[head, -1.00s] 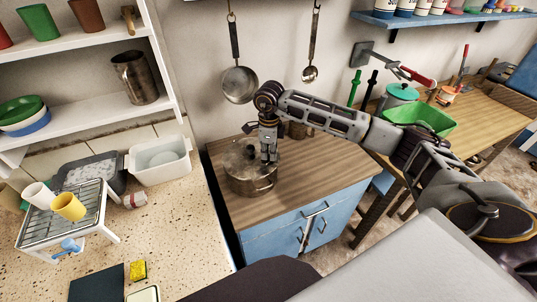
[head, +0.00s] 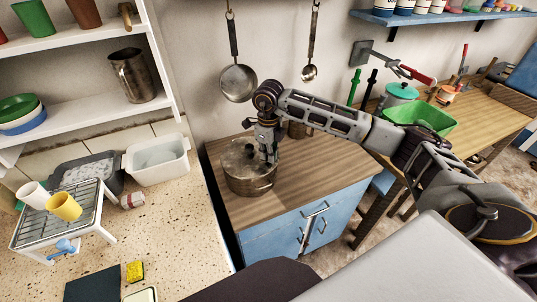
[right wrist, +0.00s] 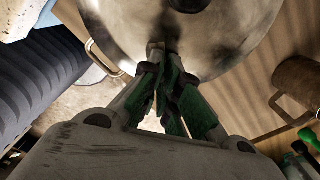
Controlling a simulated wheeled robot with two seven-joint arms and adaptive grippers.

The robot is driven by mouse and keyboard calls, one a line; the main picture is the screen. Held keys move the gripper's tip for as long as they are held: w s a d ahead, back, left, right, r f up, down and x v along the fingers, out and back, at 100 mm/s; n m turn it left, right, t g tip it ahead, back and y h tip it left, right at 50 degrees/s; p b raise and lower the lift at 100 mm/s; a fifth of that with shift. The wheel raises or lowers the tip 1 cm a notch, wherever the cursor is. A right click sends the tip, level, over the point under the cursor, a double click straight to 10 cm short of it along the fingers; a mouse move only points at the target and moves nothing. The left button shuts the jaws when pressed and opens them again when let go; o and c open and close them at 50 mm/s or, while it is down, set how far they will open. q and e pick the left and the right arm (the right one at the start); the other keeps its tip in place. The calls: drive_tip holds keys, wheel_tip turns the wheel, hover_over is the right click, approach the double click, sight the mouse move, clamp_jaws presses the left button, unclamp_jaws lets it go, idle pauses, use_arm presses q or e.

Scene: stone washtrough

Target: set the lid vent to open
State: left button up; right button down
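The steel pot (head: 251,183) stands on the wooden-topped cabinet, with its lid (head: 235,158) on. The lid also fills the top of the right wrist view (right wrist: 225,35), with a dark knob (right wrist: 188,4) at the upper edge. A small tab (right wrist: 156,47), perhaps the lid vent, shows right at my fingertips. I cannot tell whether it is open, or whether the fingers touch it. My right gripper (head: 270,158) points down at the lid's right side. In the wrist view its green-padded fingers (right wrist: 165,68) are together at the tips, with nothing clearly between them. My left gripper is out of view.
A pan (head: 238,83) and a ladle (head: 309,72) hang on the wall behind the pot. The wooden cabinet top (head: 325,177) is clear right of the pot. A white basin (head: 158,168) and a dish rack (head: 62,222) stand on the counter at left.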

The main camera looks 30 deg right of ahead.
drive_tip(key=c, duration=1.5)
unclamp_jaws()
drive_tip(key=shift+c, duration=0.2)
drive_tip(key=shift+r, duration=0.2)
wheel_tip(320, 180, up, 12)
drive_tip(key=shift+f, duration=0.15)
